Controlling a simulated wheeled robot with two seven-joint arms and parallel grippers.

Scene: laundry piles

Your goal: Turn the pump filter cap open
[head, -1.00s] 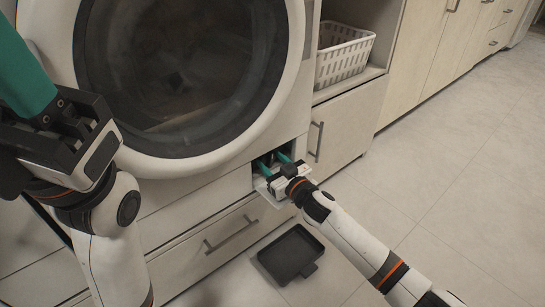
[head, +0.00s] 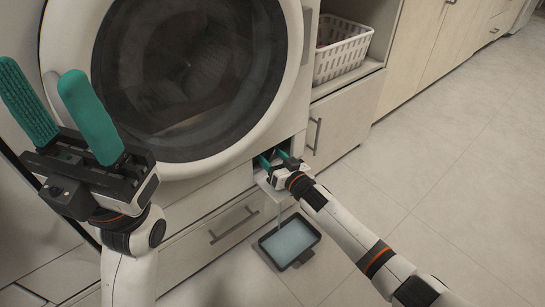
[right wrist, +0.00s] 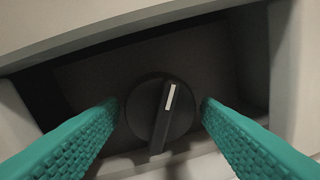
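The pump filter cap (right wrist: 160,112) is a dark round knob with a raised grip bar and a white mark, set in the recess below the washer door. In the right wrist view the bar leans slightly right of upright. My right gripper (head: 272,158) reaches into this recess. Its green fingers stand on both sides of the cap, open, with a small gap on each side in the right wrist view. My left gripper (head: 40,74) is raised at the left, open and empty, fingers pointing up. A black tray (head: 268,240) on the floor holds pale water.
The washer's round door (head: 185,75) is above the recess. A drawer with a handle (head: 233,226) lies below. A white basket (head: 341,55) sits on a shelf at the right. Floor at the right is clear.

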